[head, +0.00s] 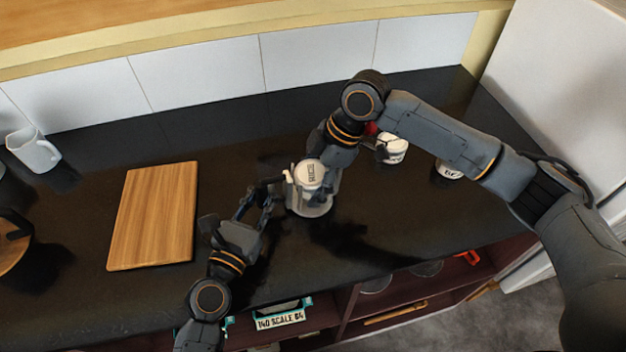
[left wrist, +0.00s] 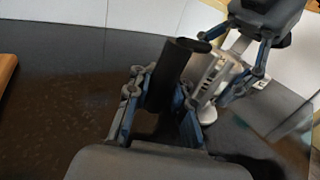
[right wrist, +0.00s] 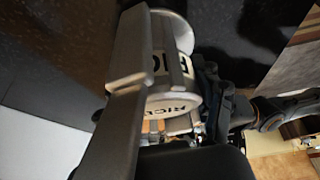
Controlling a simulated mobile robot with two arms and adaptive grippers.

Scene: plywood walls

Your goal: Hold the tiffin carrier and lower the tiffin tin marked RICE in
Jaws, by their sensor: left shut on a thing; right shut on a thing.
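The pale grey tiffin carrier (head: 318,210) stands upright on the dark counter. The white tin marked RICE (head: 310,173) is at the carrier's upper part; its marked lid (right wrist: 175,105) and side lettering show in the right wrist view. How deep the tin sits in the carrier I cannot tell. My left gripper (head: 268,192) comes from the left and is shut on the carrier's dark handle (left wrist: 178,72). My right gripper (head: 322,182) comes from above right and is shut on the RICE tin; its fingers partly hide tin and carrier.
Two more white marked tins stand to the right, one behind my right arm (head: 393,150) and one beside it (head: 449,172). A wooden board (head: 155,215) lies left, with a white jug (head: 34,152) beyond. Shelves below the counter hold a boxed item (head: 280,318). The front counter is clear.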

